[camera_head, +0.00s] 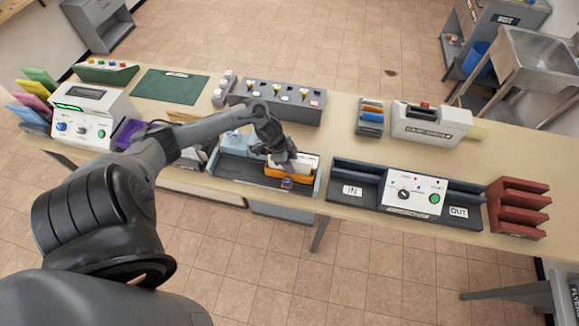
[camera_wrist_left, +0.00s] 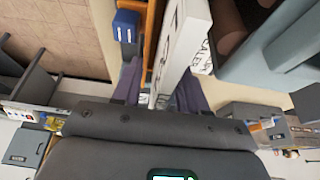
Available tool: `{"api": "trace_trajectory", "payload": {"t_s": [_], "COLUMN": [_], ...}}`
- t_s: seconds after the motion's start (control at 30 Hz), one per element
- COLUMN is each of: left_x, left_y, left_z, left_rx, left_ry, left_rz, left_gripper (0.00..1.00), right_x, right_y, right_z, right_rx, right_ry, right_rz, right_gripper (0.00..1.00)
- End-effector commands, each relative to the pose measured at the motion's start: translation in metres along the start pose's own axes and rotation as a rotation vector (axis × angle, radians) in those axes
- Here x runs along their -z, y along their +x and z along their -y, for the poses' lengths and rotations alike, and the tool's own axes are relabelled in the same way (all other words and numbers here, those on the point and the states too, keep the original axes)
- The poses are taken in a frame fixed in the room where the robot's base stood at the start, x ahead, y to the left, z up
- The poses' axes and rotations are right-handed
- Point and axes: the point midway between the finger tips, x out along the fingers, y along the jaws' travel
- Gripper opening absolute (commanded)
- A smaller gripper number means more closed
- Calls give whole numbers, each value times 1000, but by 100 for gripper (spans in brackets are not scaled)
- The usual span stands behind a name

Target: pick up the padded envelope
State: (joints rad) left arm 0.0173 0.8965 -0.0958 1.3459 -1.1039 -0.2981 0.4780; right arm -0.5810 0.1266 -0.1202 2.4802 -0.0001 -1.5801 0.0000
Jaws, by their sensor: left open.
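My left gripper (camera_head: 288,168) reaches down over the blue-grey tray (camera_head: 236,167) in the middle of the table. An orange holder (camera_head: 296,182) there has a white, upright, envelope-like piece (camera_head: 307,163) in it; I cannot tell for sure that this is the padded envelope. In the left wrist view the open fingers (camera_wrist_left: 158,85) stand on either side of a white slab with dark lettering (camera_wrist_left: 183,40). Whether they touch it is unclear. The gripper hides part of the holder. My right gripper is in neither view.
A grey console with IN and OUT labels (camera_head: 375,189) stands right of the tray. A grey button box (camera_head: 290,101) is behind it. A red rack (camera_head: 518,207) is at the right end. A green mat (camera_head: 171,86) lies flat at the back left.

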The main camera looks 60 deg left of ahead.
Motion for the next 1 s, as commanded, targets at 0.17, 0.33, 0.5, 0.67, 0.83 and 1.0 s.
{"api": "trace_trajectory", "payload": {"t_s": [0.17, 0.33, 0.5, 0.67, 0.83, 1.0], "left_x": [-1, -1, -1, -1, -1, -1], "left_y": [2, 2, 2, 2, 2, 2], "left_z": [0, 0, 0, 0, 0, 0], "left_rx": [-1, 0, 0, 0, 0, 0], "left_ry": [0, 0, 0, 0, 0, 0], "left_rz": [0, 0, 0, 0, 0, 0], "left_gripper": [43, 43, 38, 13, 0, 0], "right_x": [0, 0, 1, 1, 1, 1], "right_y": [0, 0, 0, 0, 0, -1], "right_z": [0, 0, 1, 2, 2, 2], "right_rx": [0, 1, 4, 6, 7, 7], "right_ry": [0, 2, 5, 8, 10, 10], "right_rz": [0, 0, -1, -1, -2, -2], "right_gripper": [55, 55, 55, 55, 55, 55]}}
